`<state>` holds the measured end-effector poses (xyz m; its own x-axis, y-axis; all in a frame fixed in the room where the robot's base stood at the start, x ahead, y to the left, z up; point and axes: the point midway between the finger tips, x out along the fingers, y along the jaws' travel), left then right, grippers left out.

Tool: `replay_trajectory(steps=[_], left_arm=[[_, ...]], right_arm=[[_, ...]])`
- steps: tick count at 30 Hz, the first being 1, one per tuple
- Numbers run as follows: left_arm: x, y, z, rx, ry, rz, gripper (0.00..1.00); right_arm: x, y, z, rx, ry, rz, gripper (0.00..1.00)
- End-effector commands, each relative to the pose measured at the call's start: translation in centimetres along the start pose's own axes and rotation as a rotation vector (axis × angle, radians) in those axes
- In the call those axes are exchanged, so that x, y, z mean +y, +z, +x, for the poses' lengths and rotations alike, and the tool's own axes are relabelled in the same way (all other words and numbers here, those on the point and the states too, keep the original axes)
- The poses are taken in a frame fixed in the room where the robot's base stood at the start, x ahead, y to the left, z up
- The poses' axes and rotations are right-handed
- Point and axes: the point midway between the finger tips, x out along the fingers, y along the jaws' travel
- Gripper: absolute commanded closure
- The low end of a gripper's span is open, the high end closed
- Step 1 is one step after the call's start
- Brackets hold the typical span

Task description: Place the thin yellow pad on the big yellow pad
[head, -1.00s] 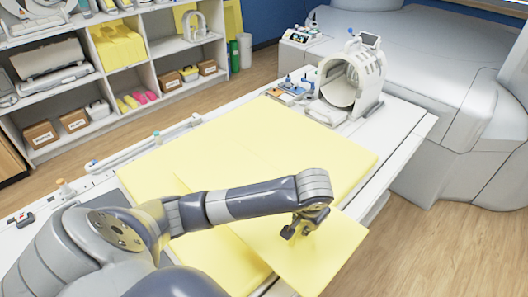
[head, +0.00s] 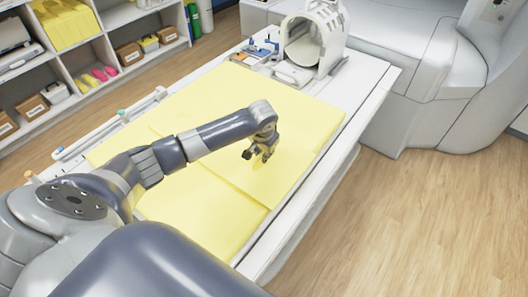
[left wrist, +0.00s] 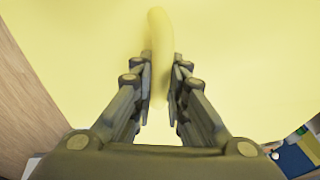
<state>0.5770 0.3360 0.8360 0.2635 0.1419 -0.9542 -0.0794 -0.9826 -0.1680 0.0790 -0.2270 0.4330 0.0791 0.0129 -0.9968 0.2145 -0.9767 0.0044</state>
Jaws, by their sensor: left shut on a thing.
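The big yellow pad (head: 200,222) lies flat on the white patient table. The thin yellow pad (head: 240,178) is over its middle; one edge shows as a diagonal line, and its far edge blends into the big pad. My left gripper (head: 260,156) is above the thin pad, inside the table's edges. In the left wrist view my left gripper (left wrist: 161,92) is shut on a raised yellow strip (left wrist: 160,45) of the thin pad. Whether the thin pad rests fully on the big pad I cannot tell. My right gripper is out of view.
A white ring-shaped coil (head: 312,45) stands at the table's far end, beside small blue items (head: 262,48). The scanner (head: 420,50) is behind. Shelves with boxes stand at upper left. Open floor (head: 430,220) lies to the right.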

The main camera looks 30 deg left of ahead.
Motion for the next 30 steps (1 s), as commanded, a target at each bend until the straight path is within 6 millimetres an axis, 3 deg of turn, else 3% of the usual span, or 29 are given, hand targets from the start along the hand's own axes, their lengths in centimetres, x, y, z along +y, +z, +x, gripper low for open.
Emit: replay_trajectory(steps=[8, 9, 12, 23, 30], left_arm=[[0.1, 0.2, 0.7, 0.001, -0.001, -0.001, 1.0], [0.1, 0.2, 0.7, 0.001, 0.0, -0.001, 0.82], [0.1, 0.2, 0.7, 0.001, 0.0, -0.001, 0.66], [0.1, 0.1, 0.4, 0.003, 0.0, -0.001, 0.66], [0.1, 0.1, -2.9, 0.006, 0.0, 0.001, 0.66]], right_arm=[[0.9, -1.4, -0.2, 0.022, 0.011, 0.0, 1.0], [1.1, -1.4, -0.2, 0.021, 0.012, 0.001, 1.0], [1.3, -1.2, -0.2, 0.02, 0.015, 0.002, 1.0], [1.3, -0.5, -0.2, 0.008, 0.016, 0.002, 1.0], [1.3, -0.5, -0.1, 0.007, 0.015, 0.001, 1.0]])
